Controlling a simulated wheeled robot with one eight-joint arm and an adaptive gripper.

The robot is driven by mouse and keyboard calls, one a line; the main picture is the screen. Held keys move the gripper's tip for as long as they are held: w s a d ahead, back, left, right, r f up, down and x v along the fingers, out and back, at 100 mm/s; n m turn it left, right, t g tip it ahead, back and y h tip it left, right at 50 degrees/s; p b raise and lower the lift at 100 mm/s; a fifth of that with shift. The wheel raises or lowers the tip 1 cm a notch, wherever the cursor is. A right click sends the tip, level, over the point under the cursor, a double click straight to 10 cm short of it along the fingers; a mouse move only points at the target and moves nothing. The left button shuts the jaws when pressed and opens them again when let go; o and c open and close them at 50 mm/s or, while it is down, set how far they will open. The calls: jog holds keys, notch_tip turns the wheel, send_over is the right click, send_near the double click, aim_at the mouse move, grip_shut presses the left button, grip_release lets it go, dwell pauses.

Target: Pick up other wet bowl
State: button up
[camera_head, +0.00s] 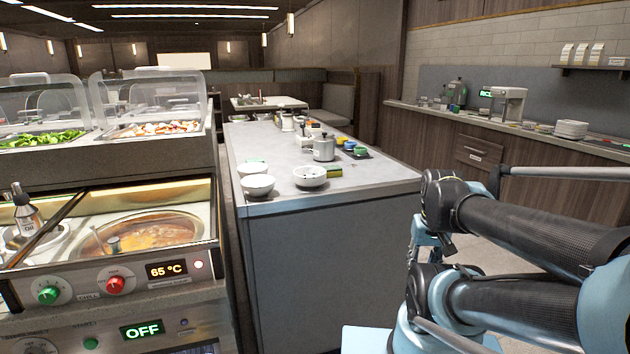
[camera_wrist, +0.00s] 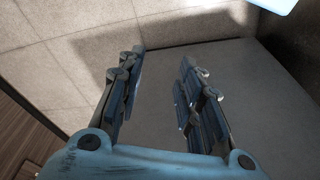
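Several white bowls stand on the near end of the grey island counter (camera_head: 290,195). One bowl (camera_head: 257,185) is at the front left, another bowl (camera_head: 251,169) is just behind it, and a third bowl (camera_head: 309,177) to the right has dark specks inside. I cannot tell which bowl is wet. My gripper (camera_wrist: 160,72) is open and empty in the wrist view, its fingers apart above the floor beside a grey panel. In the head view my folded arm is at the lower right, away from the bowls; the fingertips are hard to make out there.
A metal pot (camera_head: 324,148), a yellow-green sponge (camera_head: 334,171) and small coloured containers (camera_head: 360,152) stand behind the bowls. A hot food station (camera_head: 110,240) closes the left side. A back counter (camera_head: 540,130) with a coffee machine runs along the right. Floor between is free.

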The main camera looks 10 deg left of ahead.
jog(key=o, duration=0.4)
jog(key=shift+s+r, duration=0.1)
jog(key=o, duration=0.5)
jog(key=shift+s+a+r, duration=0.15)
jog(key=shift+s+r, duration=0.05)
jog(key=shift+r, duration=0.3)
jog(key=o, duration=0.7)
jog(key=r, duration=0.1)
jog(key=w+r+n, duration=0.2)
jog(key=shift+w+a+r, duration=0.2)
jog(key=shift+a, duration=0.1)
notch_tip(320, 180, up, 26)
jog(key=n+g+y, duration=0.1)
jog(key=n+g, duration=0.2)
jog(key=n, duration=1.8)
send_over(310, 174)
jog(key=s+d, duration=0.2)
jog(key=s, duration=0.2)
jog(key=f, duration=0.3)
jog(key=a+f, duration=0.1)
jog(key=f, duration=0.6)
jog(key=shift+a+f, duration=0.15)
jog(key=shift+f, duration=0.25)
jog(key=shift+s+a+f, duration=0.1)
jog(key=shift+s+f, duration=0.05)
jog(key=shift+f, duration=2.55)
